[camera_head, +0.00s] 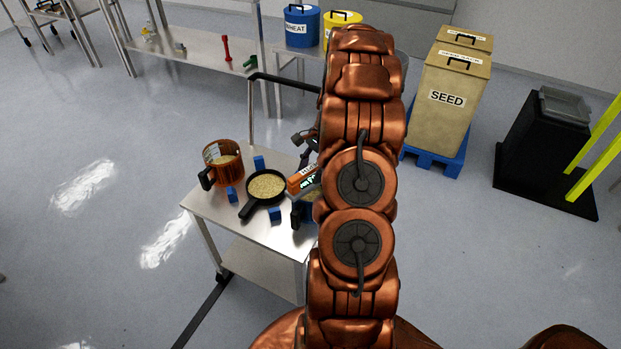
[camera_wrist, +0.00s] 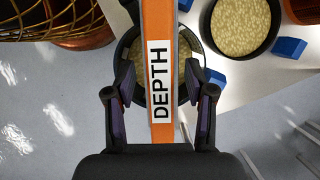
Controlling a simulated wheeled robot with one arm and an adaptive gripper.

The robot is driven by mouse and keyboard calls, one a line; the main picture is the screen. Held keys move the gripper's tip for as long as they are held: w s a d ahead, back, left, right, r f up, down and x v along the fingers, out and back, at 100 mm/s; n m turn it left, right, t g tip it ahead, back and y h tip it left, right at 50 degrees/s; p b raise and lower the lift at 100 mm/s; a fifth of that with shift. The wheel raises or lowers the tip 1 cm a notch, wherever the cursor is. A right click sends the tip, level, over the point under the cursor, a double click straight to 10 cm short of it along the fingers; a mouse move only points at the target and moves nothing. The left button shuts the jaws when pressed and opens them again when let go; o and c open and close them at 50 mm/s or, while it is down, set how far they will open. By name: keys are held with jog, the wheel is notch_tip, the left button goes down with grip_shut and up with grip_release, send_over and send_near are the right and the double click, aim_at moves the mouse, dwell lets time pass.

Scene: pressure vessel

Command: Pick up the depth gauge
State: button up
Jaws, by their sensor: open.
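The depth gauge (camera_wrist: 160,75) is a long orange bar with a white label reading DEPTH. In the wrist view it runs down the middle, between the two dark fingers of my gripper (camera_wrist: 158,94). The fingers are spread, with visible space on both sides of the bar. The lower end of the bar is hidden behind the gripper body. In the head view an orange piece with a pale label (camera_head: 302,179), apparently the gauge, shows beside my arm over the cart's right side. My arm hides most of the gripper there.
The metal cart (camera_head: 238,212) holds a black pan of grain (camera_head: 266,186), a copper-coloured container (camera_head: 222,161) and several blue blocks. Another grain-filled round vessel (camera_wrist: 188,60) lies behind the gauge. A seed bin (camera_head: 446,100) stands at right. Open floor lies left.

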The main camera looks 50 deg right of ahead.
jog(key=shift+f, duration=0.2)
dwell(0.4)
grip_shut()
dwell(0.3)
